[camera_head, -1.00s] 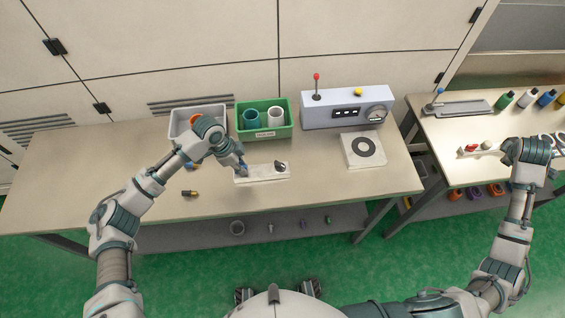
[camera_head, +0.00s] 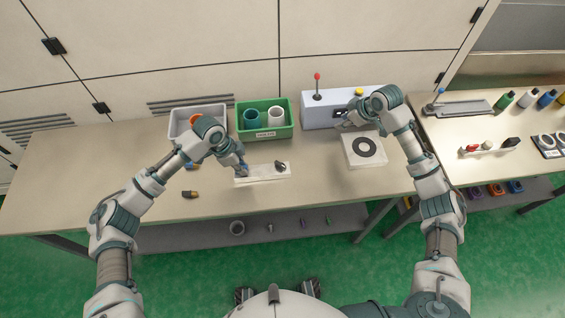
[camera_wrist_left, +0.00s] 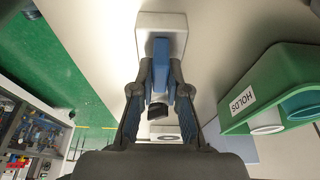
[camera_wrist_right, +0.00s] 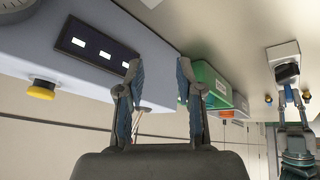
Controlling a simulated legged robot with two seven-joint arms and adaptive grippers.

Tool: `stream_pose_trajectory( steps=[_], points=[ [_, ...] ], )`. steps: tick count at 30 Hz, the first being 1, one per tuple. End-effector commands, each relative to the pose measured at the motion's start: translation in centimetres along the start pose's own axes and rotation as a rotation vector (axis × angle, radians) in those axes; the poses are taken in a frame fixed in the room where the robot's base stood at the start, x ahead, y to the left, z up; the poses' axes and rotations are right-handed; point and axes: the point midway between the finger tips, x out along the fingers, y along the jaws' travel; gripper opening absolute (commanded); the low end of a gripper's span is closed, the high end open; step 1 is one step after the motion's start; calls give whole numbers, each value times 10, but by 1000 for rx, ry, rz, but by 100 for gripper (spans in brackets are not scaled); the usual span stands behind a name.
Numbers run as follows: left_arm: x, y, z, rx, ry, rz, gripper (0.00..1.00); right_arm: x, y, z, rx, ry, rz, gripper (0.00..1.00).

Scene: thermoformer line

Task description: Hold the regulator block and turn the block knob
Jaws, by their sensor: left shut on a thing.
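The regulator block lies on the table as a pale plate (camera_head: 264,174) with a blue part at its left end and a dark block knob (camera_head: 280,166) at its right end. My left gripper (camera_head: 241,169) is at the left end of the block. In the left wrist view its fingers close on the blue part (camera_wrist_left: 160,65), with the dark knob (camera_wrist_left: 158,110) beyond. My right gripper (camera_head: 344,122) is up at the front of the grey control box, right of the block and apart from the knob. In the right wrist view its fingers (camera_wrist_right: 162,75) are spread and empty.
The control box (camera_head: 315,115) has a red-topped lever (camera_head: 317,85) and a yellow button (camera_head: 359,91). A white plate with a black ring (camera_head: 352,160) lies in front of it. A green bin (camera_head: 243,131) and a grey bin (camera_head: 175,130) stand behind the block.

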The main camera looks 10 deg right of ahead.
Motion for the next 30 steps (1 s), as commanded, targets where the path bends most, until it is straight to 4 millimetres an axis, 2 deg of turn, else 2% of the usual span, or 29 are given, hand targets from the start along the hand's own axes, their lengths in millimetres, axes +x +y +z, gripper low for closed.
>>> stream_pose_trajectory(
  steps=[1,3,5,9,12,15,21,26,30],
  points=[
    [0,0,0,0,0,0,0,2,-17,-23,-12,3,-31,36],
    [0,0,0,0,0,-1,0,5,-45,-50,-19,-7,-80,36],
    [0,0,0,0,0,-1,0,8,-70,-71,-25,-26,-121,36],
    [0,0,-1,0,0,-1,0,10,-134,-110,-33,-118,-197,36],
    [0,0,-1,0,0,-1,0,9,-171,-122,-22,-216,-215,36],
    [0,0,-1,0,0,-1,0,8,-195,-124,3,-317,-202,36],
    [0,0,-1,0,0,-1,0,4,-213,-115,64,-459,-142,36],
    [0,0,-1,0,0,-1,0,4,-214,-109,91,-501,-117,36],
    [0,0,-1,1,0,-1,0,14,-216,-103,93,-506,-115,36]
  ],
)
